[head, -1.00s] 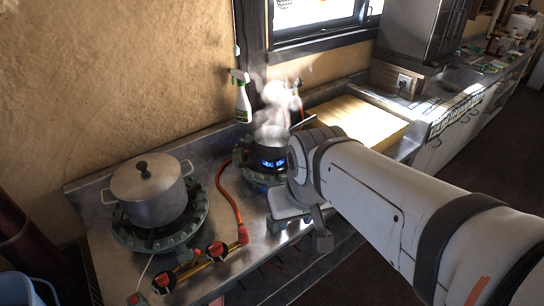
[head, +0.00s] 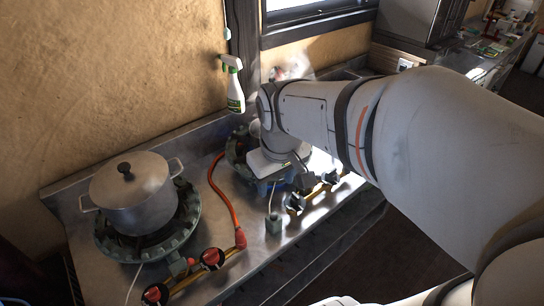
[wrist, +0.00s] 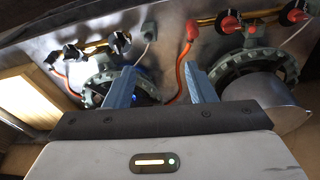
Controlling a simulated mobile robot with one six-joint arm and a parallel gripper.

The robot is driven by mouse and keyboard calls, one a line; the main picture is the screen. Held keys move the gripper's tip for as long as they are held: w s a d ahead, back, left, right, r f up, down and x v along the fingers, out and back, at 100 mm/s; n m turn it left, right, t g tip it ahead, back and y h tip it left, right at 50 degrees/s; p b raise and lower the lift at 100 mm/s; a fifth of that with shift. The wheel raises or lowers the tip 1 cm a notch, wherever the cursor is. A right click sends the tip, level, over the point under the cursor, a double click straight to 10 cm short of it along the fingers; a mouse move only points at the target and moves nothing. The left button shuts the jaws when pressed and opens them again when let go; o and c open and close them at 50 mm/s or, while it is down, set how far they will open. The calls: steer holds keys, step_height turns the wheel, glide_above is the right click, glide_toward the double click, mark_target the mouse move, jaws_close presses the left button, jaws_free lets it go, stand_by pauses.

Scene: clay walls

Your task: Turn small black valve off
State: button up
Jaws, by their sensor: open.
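Two black valves sit on a yellow pipe along the counter's front in the head view, one nearer (head: 294,203) and one farther right (head: 331,177). They also show in the wrist view, one right (wrist: 122,42) and one left (wrist: 72,53). I cannot tell which is the small one. My gripper (wrist: 159,70) is open and empty, its two blue fingers apart over the edge of the right burner (wrist: 100,78). The valves lie beyond the fingertips, not between them.
A lidded metal pot (head: 135,195) stands on the left burner (head: 185,222). A spray bottle (head: 234,85) hangs near the wall. Steam rises behind my arm.

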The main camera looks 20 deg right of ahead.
steer(key=w+d+f+n+g+b, duration=0.2)
steer(key=w+d+f+n+b, duration=0.15)
steer(key=w+d+f, duration=0.45)
steer(key=n+b, duration=0.3)
steer(key=b, duration=0.1)
glide_above(297, 196)
steer(key=w, duration=0.1)
steer(key=shift+g+y, duration=0.3)
step_height(297, 196, down, 10)
steer(key=shift+d+r, duration=0.1)
steer(key=shift+r, duration=0.1)
step_height(297, 196, down, 8)
steer(key=shift+s+r, duration=0.15)
steer(key=shift+r, duration=0.05)
steer(key=shift+r, duration=0.1)
steer(key=c, duration=0.9)
steer(key=shift+c, duration=0.4)
